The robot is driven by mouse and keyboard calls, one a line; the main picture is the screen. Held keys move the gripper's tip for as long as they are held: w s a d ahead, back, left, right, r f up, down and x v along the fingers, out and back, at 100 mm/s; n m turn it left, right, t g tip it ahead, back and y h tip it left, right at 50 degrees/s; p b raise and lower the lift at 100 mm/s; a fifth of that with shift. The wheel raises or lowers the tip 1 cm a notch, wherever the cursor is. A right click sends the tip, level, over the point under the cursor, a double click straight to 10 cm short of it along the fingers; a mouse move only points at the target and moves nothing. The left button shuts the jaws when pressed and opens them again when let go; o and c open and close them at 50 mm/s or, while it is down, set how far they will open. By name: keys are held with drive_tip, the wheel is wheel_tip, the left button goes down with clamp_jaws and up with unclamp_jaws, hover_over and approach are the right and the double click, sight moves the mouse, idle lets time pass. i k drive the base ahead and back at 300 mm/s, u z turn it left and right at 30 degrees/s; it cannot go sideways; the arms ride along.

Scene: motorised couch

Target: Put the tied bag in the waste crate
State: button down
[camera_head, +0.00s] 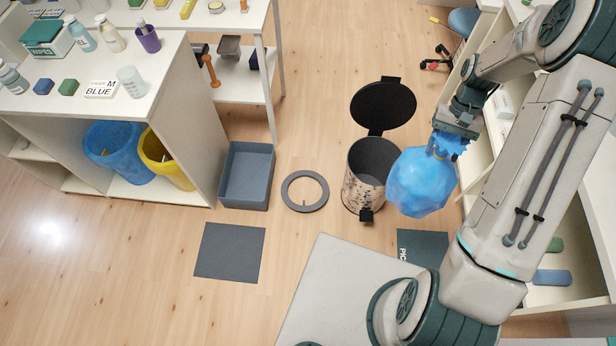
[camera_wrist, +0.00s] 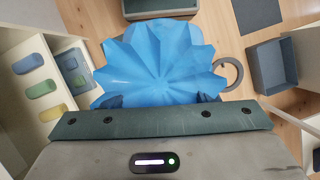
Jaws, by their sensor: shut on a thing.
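The blue bag (camera_head: 420,182) hangs from my gripper (camera_head: 444,143), which is shut on its gathered neck, with a yellow-orange band showing there. The bag is off the floor, just right of the pedal bin. In the wrist view the bag (camera_wrist: 160,65) spreads below the gripper and hides the fingertips. A grey open-topped crate (camera_head: 245,204), the only crate I see, stands on the floor at the left, beside the white shelf unit. It looks empty and also shows at the right of the wrist view (camera_wrist: 264,75). The bag is well to the right of it in the head view.
A speckled pedal bin (camera_head: 356,198) stands with its black lid (camera_head: 384,102) open. A grey ring (camera_head: 289,192) lies between bin and crate. A dark mat (camera_head: 229,252) lies in front of the crate. Blue (camera_head: 112,150) and yellow (camera_head: 160,165) bins sit under the left counter.

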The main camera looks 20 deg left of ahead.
sight(250, 179)
drive_tip(key=z, duration=0.05)
drive_tip(key=k, duration=0.1)
drive_tip(key=z, duration=2.65)
drive_tip(key=k, duration=1.8)
drive_tip(key=u, duration=2.8)
